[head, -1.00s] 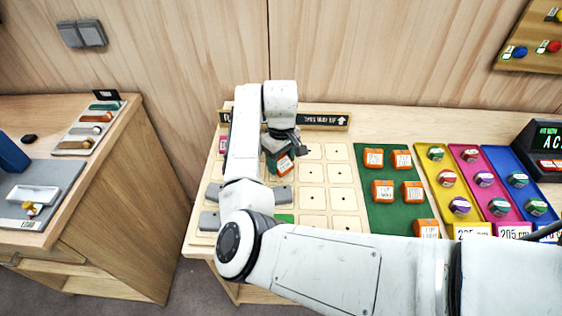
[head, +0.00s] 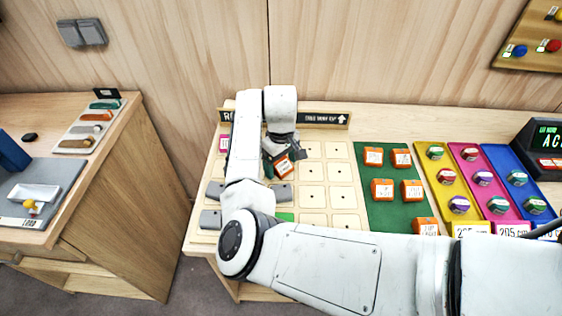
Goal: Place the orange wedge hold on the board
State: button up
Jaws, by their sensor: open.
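The board (head: 313,172) is a grid of cream tiles with small dark dots, lying on the table in front of the wall. My gripper (head: 282,159) is over the board's upper middle, with its jaws open. An orange wedge hold (head: 285,168) with a white label sits at the fingertips, turned at an angle to the grid. I cannot tell whether it rests flat on a tile. Several more orange wedges with white labels, such as one at the upper left (head: 373,156), lie on the green mat (head: 392,219). My arm hides much of the board's left part.
Grey holds (head: 282,193) sit on the board, with others at its left edge (head: 211,219). A green patch (head: 285,217) shows near the front. Yellow (head: 444,204), magenta and blue trays of round holds stand at right. The board's right columns are bare.

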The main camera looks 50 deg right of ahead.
aim_at(281, 162)
notch_tip(281, 162, up, 12)
jog(key=b, duration=0.1)
jog(key=shift+r, duration=0.15)
dwell(0.3)
